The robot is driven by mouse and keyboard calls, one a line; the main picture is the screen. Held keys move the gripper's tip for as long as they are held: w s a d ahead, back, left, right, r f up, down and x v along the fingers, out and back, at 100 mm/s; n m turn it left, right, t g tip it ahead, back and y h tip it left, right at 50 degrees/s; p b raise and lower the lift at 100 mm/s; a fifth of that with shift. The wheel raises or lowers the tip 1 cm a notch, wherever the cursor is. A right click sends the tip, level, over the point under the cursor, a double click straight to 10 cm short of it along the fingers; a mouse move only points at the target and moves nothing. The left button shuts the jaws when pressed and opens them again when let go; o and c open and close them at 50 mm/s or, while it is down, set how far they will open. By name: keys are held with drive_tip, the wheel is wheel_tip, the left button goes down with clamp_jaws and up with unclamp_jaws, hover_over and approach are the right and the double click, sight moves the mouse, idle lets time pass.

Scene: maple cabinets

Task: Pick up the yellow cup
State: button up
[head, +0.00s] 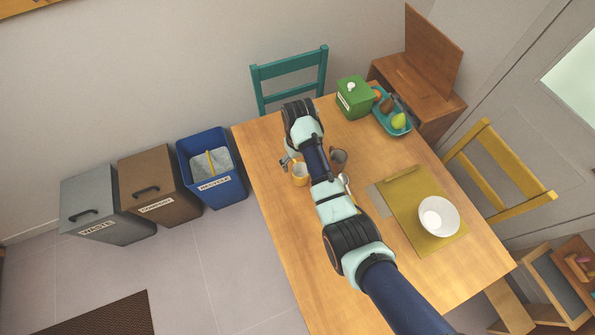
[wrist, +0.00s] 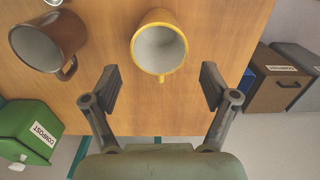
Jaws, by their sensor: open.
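The yellow cup (head: 300,175) stands on the wooden table near its left edge, just left of my arm in the head view. In the wrist view the yellow cup (wrist: 159,47) is seen from above, with a pale, empty-looking inside and its handle pointing toward my gripper. My gripper (wrist: 158,85) is open and empty. Its two fingers are spread to either side, a little short of the cup, and I see no contact. In the head view my arm hides most of the gripper; part of it shows beside the cup (head: 287,162).
A brown mug (wrist: 48,42) stands close to the left in the wrist view; it also shows in the head view (head: 338,159). A green compost box (head: 354,97), a teal tray (head: 383,119) and a white bowl (head: 438,216) on a mat (head: 398,192) share the table.

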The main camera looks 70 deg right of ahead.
wheel_tip(320, 180, down, 4)
drive_tip(key=shift+s, duration=0.1)
drive_tip(key=c, duration=1.4)
wheel_tip(320, 180, up, 14)
drive_tip(key=f+p, duration=0.1)
drive_tip(key=p, duration=0.1)
wheel_tip(320, 180, up, 7)
drive_tip(key=p, duration=0.7)
hover_over(299, 167)
drive_tip(key=a, duration=0.1)
drive_tip(key=shift+s+a+r, duration=0.1)
drive_tip(key=shift+s, duration=0.15)
